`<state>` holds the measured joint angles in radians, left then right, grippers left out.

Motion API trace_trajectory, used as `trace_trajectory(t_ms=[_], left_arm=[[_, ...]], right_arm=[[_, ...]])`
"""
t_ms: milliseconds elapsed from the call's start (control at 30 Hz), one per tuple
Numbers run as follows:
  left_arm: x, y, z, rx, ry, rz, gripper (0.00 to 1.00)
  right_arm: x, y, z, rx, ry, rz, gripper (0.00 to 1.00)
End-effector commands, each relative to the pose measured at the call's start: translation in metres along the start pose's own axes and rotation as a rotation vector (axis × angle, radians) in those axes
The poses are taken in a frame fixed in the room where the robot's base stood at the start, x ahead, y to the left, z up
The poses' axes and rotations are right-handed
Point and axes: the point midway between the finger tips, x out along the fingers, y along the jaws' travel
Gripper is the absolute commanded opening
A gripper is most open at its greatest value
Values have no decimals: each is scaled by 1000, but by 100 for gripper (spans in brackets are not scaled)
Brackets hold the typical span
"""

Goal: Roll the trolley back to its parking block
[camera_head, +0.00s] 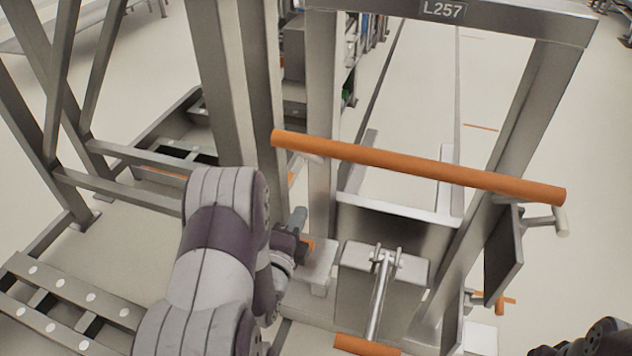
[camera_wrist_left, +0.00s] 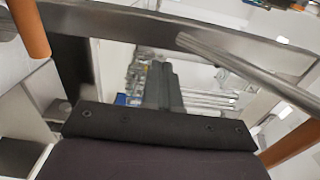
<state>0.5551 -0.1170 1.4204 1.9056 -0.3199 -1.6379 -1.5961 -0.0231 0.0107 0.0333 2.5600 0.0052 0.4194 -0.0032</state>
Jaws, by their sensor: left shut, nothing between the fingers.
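The trolley is a grey metal frame (camera_head: 540,95) with an L257 plate on its top crossbar. An orange push bar (camera_head: 420,168) runs across its near side, sloping down to the right. A silver lever (camera_head: 378,295) with an orange grip (camera_head: 366,345) stands low in front. My left gripper (camera_head: 299,222) is below the bar's left end, apart from it, partly hidden by my arm. In the left wrist view its dark fingers (camera_wrist_left: 168,85) are together and empty. Only part of my right arm shows at the lower right corner. I cannot make out the parking block.
A grey rack frame (camera_head: 120,155) stands to the left, with a studded metal platform (camera_head: 75,305) at lower left. Metal posts (camera_head: 235,80) rise near my left arm. Pale open floor (camera_head: 585,130) lies to the right, and shelving (camera_head: 350,45) is farther back.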

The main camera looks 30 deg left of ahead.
Motion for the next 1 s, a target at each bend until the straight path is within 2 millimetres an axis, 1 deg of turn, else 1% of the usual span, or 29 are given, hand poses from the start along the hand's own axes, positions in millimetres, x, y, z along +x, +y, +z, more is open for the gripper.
trace_trajectory(t_ms=[33,300,500,600,700,1000], left_arm=[[10,1,-1,0,4,-3,0],[70,3,-1,-2,2,0,0],[104,3,-1,-4,1,2,0],[114,2,0,-4,1,2,0],[118,2,0,-4,0,3,0],[120,1,0,-4,0,3,0]], right_arm=[[3,0,0,0,0,0,0],[14,0,2,0,0,0,0],[20,0,2,0,0,0,0],[22,0,3,0,0,0,0],[22,0,3,0,0,0,0],[22,0,3,0,0,0,0]])
